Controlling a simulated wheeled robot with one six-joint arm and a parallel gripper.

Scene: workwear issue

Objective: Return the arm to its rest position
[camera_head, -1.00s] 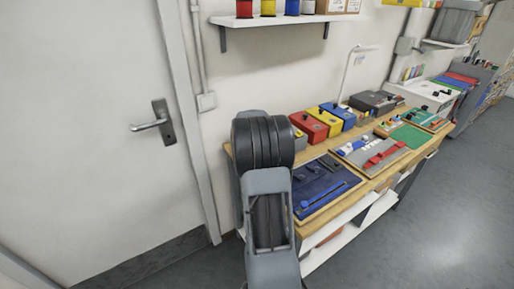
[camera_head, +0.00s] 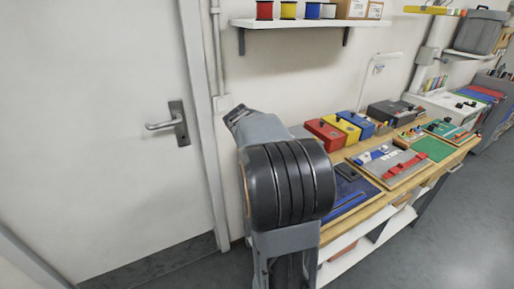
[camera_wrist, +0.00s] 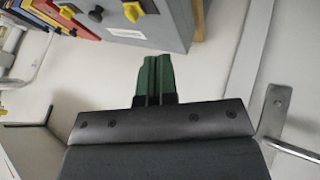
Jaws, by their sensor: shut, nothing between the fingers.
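My arm (camera_head: 285,190) stands in front of the left end of the wooden workbench in the head view, folded up with a dark ribbed joint in the middle. My gripper does not show clearly in the head view. In the wrist view my gripper (camera_wrist: 153,80) has its two green fingers pressed together, with nothing between them. The fingers point toward a grey box (camera_wrist: 170,22) with dark and yellow knobs at the top of that view. A gap to the box cannot be judged.
The workbench (camera_head: 447,160) holds red, yellow and blue boxes (camera_head: 348,128), a blue tray (camera_head: 350,190) and a grey tray (camera_head: 400,163). A wall shelf (camera_head: 300,22) with spools hangs above. A white door (camera_head: 100,120) with a lever handle is at left. Grey floor is clear at right.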

